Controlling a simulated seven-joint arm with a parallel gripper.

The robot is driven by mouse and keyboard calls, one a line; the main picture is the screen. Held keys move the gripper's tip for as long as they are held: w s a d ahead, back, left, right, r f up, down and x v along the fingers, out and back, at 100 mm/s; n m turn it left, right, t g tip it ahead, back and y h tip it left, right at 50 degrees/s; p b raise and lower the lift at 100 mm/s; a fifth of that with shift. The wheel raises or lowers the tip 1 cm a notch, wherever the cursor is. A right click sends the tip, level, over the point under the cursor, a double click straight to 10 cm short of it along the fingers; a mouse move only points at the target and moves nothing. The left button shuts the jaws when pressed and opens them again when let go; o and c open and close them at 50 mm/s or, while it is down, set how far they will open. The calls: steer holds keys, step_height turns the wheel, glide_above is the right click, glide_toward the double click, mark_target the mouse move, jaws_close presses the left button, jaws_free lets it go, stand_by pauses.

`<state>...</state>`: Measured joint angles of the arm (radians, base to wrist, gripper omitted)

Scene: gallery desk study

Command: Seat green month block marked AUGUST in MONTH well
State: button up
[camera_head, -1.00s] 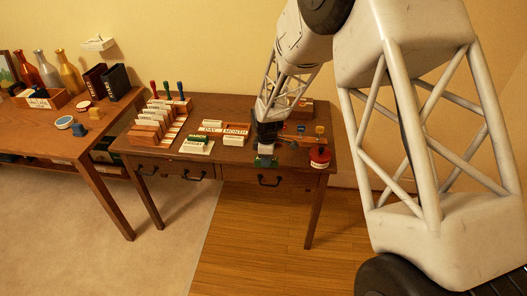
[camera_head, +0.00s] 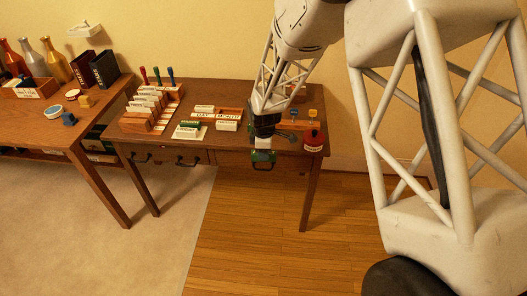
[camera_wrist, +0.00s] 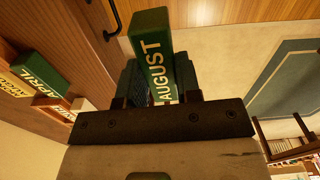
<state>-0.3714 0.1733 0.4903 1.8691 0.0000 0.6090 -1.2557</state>
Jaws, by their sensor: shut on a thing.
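The green month block marked AUGUST (camera_wrist: 158,65) is held in my gripper, and its white lettering faces the wrist camera. My gripper (camera_head: 263,153) is shut on it, at the desk's front edge in the head view. The DAY/MONTH holder (camera_head: 204,114) lies on the desk, left of and behind my gripper. The MONTH well (camera_head: 230,113) is at its right end; its inside is too small to make out. A green block marked APRIL (camera_wrist: 36,72) shows at the left of the wrist view.
Racks of cards (camera_head: 150,105) stand on the desk's left part. A green block on a white card (camera_head: 188,130) and a white block (camera_head: 227,125) lie before the holder. A red round pot (camera_head: 313,140) stands right of my gripper. The desk (camera_head: 220,148) has drawer handles in front.

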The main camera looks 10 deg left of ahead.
steer(key=shift+w+a, duration=0.1)
steer(key=shift+w, duration=0.05)
steer(key=w+a+r, duration=0.1)
steer(key=w+a, duration=1.1)
steer(key=w, duration=0.4)
steer(key=shift+a+m, duration=0.15)
steer(key=shift+m, duration=0.15)
steer(key=shift+w, duration=0.1)
steer(key=shift+w+a+f, duration=0.25)
steer(key=shift+w+a, duration=0.85)
steer(key=shift+w, duration=1.35)
steer(key=shift+w+a+f, duration=0.25)
steer(key=shift+w+a, duration=0.85)
steer(key=shift+w, duration=1.3)
steer(key=shift+w+a+f, duration=0.25)
steer(key=shift+w+a, duration=0.85)
steer(key=shift+w, duration=1.35)
steer(key=shift+f, duration=1.7)
steer(key=shift+f, duration=0.15)
